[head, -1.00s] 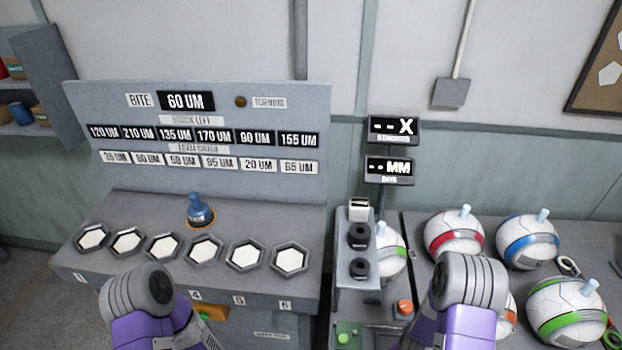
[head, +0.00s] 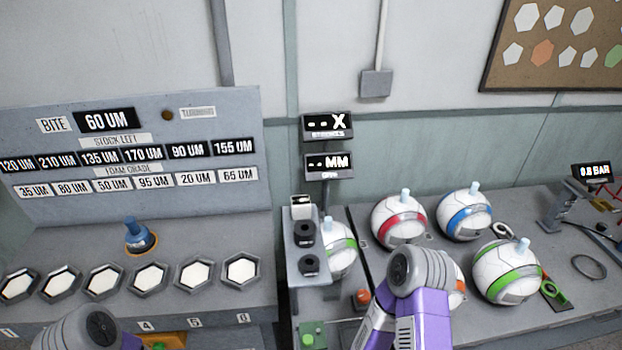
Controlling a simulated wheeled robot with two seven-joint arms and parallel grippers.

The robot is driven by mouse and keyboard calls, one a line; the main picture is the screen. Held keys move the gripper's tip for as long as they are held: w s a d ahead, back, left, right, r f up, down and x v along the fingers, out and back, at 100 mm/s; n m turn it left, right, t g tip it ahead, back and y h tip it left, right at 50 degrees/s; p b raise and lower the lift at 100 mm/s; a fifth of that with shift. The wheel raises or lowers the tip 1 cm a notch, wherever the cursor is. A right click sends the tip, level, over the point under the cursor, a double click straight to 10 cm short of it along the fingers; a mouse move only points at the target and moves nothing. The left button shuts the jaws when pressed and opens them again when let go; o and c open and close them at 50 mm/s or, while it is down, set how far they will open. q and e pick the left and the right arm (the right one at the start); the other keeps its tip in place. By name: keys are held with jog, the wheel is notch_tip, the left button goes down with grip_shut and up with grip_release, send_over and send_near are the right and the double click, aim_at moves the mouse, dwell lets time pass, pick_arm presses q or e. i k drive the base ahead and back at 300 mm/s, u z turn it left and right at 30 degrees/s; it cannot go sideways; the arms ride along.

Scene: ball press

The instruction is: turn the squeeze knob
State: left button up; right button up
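Two black round knobs sit one above the other on a narrow grey panel (head: 292,275) in the middle of the head view: an upper knob (head: 305,232) and a lower knob (head: 309,265). Their labels are too small to read, so I cannot tell which is the squeeze knob. A white ball with a green band (head: 341,257) is partly hidden behind the panel. Two displays above read "-- X" (head: 328,125) and "-- MM" (head: 329,165). My purple and grey arms show at the lower left and lower centre right, apart from the knobs. Neither gripper's fingers are visible.
An orange-red button (head: 362,297) and a green button (head: 308,338) are below the panel. Several banded balls (head: 401,222) stand on the right bench. A grey station (head: 60,225) with hexagonal pads and a blue-handled tool (head: 136,232) is at the left.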

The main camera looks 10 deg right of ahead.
aim_at(363, 295)
jog(key=u, duration=0.05)
jog(key=k, duration=1)
jog(key=z, duration=1.05)
jog(key=i, duration=0.65)
jog(key=u, duration=0.35)
